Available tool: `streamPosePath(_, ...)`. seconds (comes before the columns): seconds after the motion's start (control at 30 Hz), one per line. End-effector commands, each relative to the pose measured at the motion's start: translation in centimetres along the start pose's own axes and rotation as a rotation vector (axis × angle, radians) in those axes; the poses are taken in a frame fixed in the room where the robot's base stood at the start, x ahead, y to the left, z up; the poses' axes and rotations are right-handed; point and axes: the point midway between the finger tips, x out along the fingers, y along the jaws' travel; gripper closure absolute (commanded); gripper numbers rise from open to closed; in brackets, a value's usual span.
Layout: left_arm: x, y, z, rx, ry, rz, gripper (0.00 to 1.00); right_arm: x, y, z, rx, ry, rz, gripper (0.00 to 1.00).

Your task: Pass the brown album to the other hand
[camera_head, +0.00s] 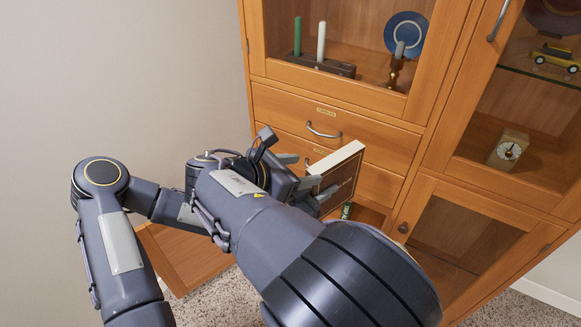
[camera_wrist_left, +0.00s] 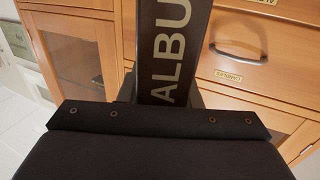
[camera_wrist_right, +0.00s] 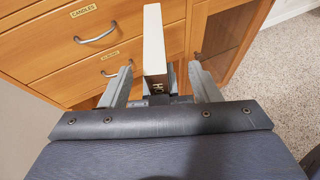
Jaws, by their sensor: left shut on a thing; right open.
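The brown album (camera_head: 342,180) is held upright in front of the cabinet drawers, its pale page edge facing up. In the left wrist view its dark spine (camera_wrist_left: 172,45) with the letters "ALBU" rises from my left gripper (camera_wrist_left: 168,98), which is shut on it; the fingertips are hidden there. My right gripper (camera_wrist_right: 160,84) is open, with one grey finger on each side of the album's pale edge (camera_wrist_right: 153,40) and gaps visible beside it. In the head view my right gripper (camera_head: 307,178) is at the album's near side; my right arm hides much of the left gripper.
A wooden cabinet (camera_head: 420,130) with glass doors and labelled drawers (camera_head: 350,135) stands close behind the album. A lower door (camera_head: 185,255) hangs open at the left. Candles (camera_head: 321,42), a blue plate (camera_head: 406,32) and a clock (camera_head: 508,150) sit inside. Speckled carpet lies below.

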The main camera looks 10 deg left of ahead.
Motion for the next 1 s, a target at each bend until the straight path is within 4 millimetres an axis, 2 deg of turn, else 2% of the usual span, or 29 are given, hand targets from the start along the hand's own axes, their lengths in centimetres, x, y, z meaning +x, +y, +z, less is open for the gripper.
streamPosePath(0.1, 0.0, 0.0, -0.2, 0.002, 0.005, 0.0, 1.0, -1.1, 0.9, -0.2, -0.042, -0.054, 0.022, 0.44)
streamPosePath(0.23, 0.0, 0.0, -0.2, 0.002, 0.005, 0.0, 1.0, -0.3, 1.1, -0.2, -0.051, -0.065, 0.025, 0.44)
streamPosePath(0.7, 0.0, 0.0, -0.2, 0.002, 0.005, 0.0, 1.0, 8.1, 1.2, 0.3, -0.049, -0.062, 0.023, 0.44)
streamPosePath(0.83, 0.0, 0.0, -0.2, 0.002, 0.005, 0.0, 1.0, 9.6, 1.3, 0.3, -0.048, -0.061, 0.024, 0.44)
streamPosePath(1.0, 0.0, 0.0, -0.2, 0.002, 0.005, 0.0, 1.0, 10.5, 1.3, 0.4, -0.048, -0.06, 0.026, 0.44)
